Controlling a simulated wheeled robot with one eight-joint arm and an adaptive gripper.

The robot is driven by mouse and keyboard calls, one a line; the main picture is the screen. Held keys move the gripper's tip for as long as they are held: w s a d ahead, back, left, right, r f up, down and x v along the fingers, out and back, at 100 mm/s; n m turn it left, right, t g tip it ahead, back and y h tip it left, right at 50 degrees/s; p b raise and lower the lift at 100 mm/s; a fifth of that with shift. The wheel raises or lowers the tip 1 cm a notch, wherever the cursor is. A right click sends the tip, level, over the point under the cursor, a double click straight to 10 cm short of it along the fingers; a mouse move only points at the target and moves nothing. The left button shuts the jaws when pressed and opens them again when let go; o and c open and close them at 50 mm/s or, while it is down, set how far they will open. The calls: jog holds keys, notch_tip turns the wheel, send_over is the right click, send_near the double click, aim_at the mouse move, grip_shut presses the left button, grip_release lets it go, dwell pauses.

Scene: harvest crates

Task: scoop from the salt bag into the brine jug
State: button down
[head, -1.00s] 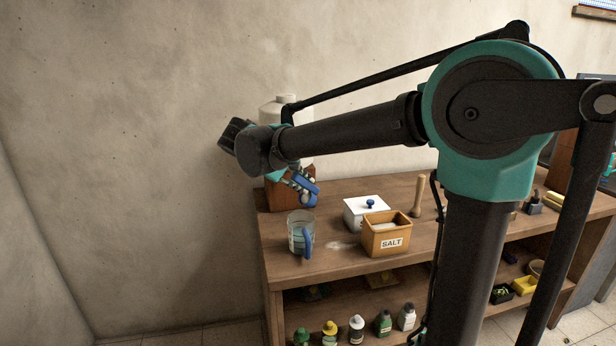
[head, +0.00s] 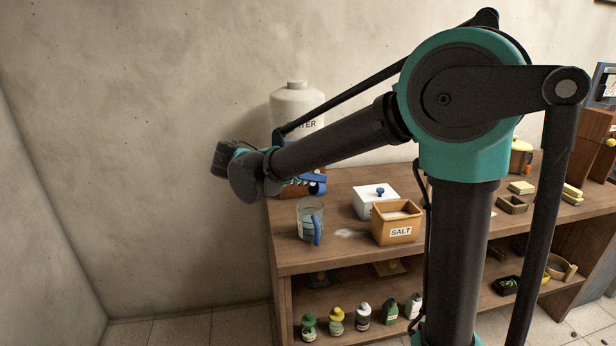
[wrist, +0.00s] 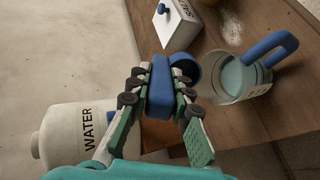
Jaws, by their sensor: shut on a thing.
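The salt container is an orange-brown box labelled SALT (head: 398,232) with white salt inside, on the bench top. The brine jug (head: 306,226) is clear with a blue handle and stands left of the box; in the wrist view the jug (wrist: 232,90) shows bluish liquid inside. My gripper (head: 303,183) is above and behind the jug, partly hidden by my arm. In the wrist view my gripper (wrist: 160,90) is shut on the blue scoop (wrist: 161,78), whose round blue bowl lies beside the jug's rim in the picture. The bowl's contents cannot be made out.
A white lidded box (head: 368,203) with a blue knob stands behind the salt box. A white WATER container (head: 296,103) stands at the back left, close to my gripper. Pale salt is spilled on the bench (head: 345,234). Several bottles stand on the lower shelf.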

jog(key=shift+r, duration=2.5)
